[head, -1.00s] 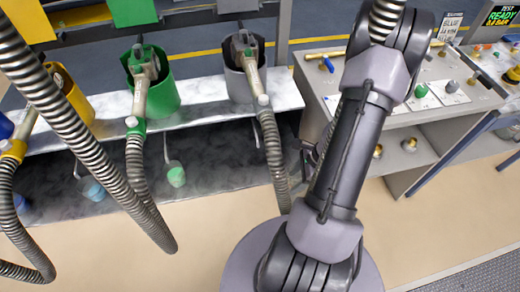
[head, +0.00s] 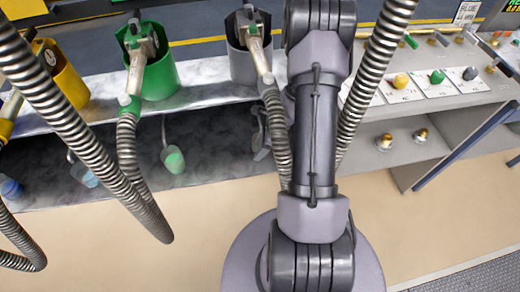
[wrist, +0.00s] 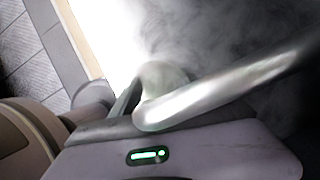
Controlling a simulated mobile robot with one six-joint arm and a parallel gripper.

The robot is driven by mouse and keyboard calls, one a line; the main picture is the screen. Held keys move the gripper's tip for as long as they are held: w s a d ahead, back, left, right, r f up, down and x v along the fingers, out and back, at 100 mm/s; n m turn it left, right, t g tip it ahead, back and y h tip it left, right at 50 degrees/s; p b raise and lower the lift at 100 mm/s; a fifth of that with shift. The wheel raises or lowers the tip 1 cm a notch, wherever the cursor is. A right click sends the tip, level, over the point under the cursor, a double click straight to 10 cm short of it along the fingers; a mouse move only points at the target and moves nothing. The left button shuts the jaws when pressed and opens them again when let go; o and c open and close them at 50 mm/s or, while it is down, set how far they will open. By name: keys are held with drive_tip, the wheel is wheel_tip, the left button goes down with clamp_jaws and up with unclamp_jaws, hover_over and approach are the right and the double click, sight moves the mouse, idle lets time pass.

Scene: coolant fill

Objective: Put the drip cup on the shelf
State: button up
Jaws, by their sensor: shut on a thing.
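In the wrist view, my gripper (wrist: 135,110) is shut on the metal handle (wrist: 225,88) of a pale, rounded drip cup (wrist: 162,75). The cup is partly hidden by the handle and gripper; its contents do not show clearly. In the head view, my arm and a hose hide most of the gripper and the held cup. A low dark shelf (head: 130,150) runs under the pale ledge. A green-tinted cup (head: 173,160) and two bluish cups (head: 85,175) (head: 11,187) with handles are at this shelf.
Green (head: 160,75), yellow (head: 68,80) and grey (head: 240,62) holsters with nozzles line the ledge. Ribbed hoses (head: 70,120) hang in front of the shelf. A bench with coloured knobs (head: 437,77) stands at the right; brass fittings (head: 420,135) sit beneath its top.

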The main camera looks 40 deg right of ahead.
drive_tip(key=shift+r, duration=0.15)
drive_tip(key=shift+f, duration=0.2)
drive_tip(key=o, duration=1.5)
drive_tip(key=shift+r+p, duration=0.3)
drive_tip(key=shift+r, duration=0.15)
drive_tip(key=p+v, duration=0.5)
drive_tip(key=v, duration=0.6)
drive_tip(key=shift+s+d+r+p, duration=0.1)
drive_tip(key=shift+r+p, duration=0.15)
drive_tip(key=shift+p, duration=0.1)
